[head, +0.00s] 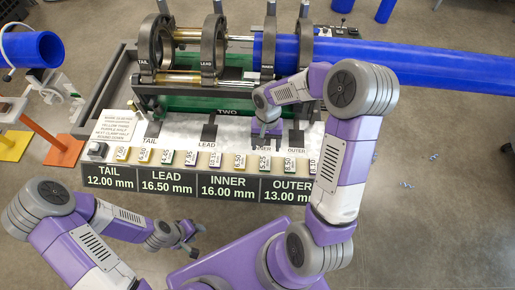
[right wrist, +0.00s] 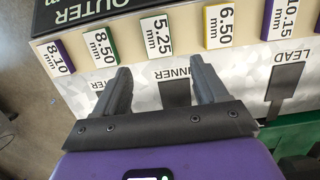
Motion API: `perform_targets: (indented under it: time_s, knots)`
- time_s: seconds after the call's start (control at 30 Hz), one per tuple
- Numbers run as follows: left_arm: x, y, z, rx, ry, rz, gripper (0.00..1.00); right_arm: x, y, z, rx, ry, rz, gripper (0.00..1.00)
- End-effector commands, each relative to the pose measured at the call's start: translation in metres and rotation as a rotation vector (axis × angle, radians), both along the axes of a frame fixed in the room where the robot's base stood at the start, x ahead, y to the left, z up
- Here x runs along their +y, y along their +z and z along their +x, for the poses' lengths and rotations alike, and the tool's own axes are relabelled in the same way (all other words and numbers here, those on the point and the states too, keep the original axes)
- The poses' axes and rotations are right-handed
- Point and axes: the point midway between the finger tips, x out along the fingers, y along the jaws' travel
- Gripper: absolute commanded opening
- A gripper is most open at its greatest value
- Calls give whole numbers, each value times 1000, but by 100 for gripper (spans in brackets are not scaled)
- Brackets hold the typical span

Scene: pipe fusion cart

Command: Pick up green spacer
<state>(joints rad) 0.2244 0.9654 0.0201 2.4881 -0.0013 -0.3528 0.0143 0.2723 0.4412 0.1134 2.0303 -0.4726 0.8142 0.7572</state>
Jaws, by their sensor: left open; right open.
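Several numbered spacers stand in a row along the front of the cart. In the right wrist view the 8.50 mm spacer (right wrist: 101,47) appears to have a green edge. The 5.25 mm spacer (right wrist: 158,36) beside it has a dark edge, perhaps green. The same row shows small in the head view, with the 8.50 mm spacer (head: 288,165) near its right end. My right gripper (right wrist: 158,70) is open and empty, fingers pointing at the row around the 5.25 mm spacer. It also shows in the head view (head: 267,137). My left gripper (head: 190,243) is open and empty in front of the cart.
The 6.50 mm spacer (right wrist: 219,25) has a yellow edge; the 8.10 mm spacer (right wrist: 60,58) has a purple one. A label board (head: 200,188) runs below the row. Clamps (head: 213,45) and a blue pipe (head: 410,62) stand behind. Open floor lies to the right.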

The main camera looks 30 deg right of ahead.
Motion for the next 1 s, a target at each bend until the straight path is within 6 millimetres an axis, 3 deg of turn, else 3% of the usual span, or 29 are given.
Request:
perform_targets:
  time_s: [0.5, 0.8, 1.0]
  knots:
    - [0, -5, -1, 2, 0, 0, 43, 12, -65, -11, 4, 1, 3, 72]
    - [0, -5, -1, 2, 0, 0, 43, 12, -70, -11, 1, 1, 2, 72]
    - [0, -5, -1, 2, 0, 0, 43, 12, -70, -11, 1, 1, 2, 43]
